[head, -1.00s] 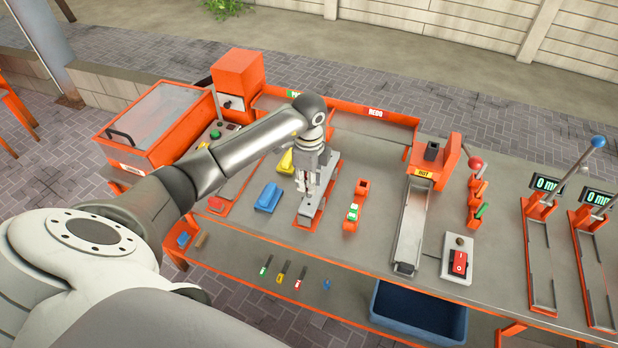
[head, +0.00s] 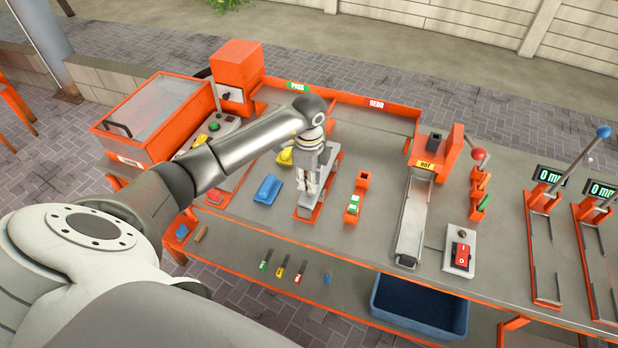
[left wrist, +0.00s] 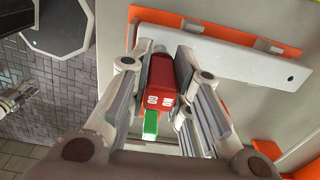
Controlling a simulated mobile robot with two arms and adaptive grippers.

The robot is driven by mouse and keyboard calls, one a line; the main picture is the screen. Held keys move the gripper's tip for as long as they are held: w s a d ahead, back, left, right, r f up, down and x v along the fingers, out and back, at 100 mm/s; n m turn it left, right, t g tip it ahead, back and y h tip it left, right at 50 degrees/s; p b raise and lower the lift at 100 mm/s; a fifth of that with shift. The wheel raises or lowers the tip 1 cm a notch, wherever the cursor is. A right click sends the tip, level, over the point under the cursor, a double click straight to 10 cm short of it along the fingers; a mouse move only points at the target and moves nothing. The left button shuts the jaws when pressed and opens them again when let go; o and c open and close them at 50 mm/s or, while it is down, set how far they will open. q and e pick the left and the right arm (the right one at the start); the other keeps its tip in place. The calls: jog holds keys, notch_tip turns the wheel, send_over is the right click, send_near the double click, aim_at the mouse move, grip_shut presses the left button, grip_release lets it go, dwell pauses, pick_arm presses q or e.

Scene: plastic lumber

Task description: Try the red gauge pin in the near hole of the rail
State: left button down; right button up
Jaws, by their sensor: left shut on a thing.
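My left gripper (head: 310,186) is over the grey rail (head: 306,211), which lies in an orange fixture on the bench. In the left wrist view, my left gripper (left wrist: 160,100) is shut on a red gauge pin (left wrist: 160,80). The pin has pale markings on its red body, a green end toward the camera and a grey tip at its far end. The pale rail (left wrist: 215,50) runs beyond and to the right of the fingers, with a small dark hole at its right end. I cannot tell whether the tip touches the rail. My right gripper is not in view.
A blue block (head: 267,189) and a yellow block (head: 286,157) lie left of the rail. An orange stand (head: 362,181) with a green-and-white marked part is to the right. A grey chute (head: 413,225) stands farther right. Small coloured tools lie on the lower front ledge.

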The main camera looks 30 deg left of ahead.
pick_arm(q)
jog(key=shift+f, duration=0.2)
dwell(0.7)
dwell(0.9)
jog(key=shift+r, duration=0.1)
dwell(0.4)
jog(key=shift+r+p, duration=1.2)
jog(key=shift+r, duration=0.3)
jog(key=shift+r+p, duration=1.7)
jog(key=shift+r, duration=0.5)
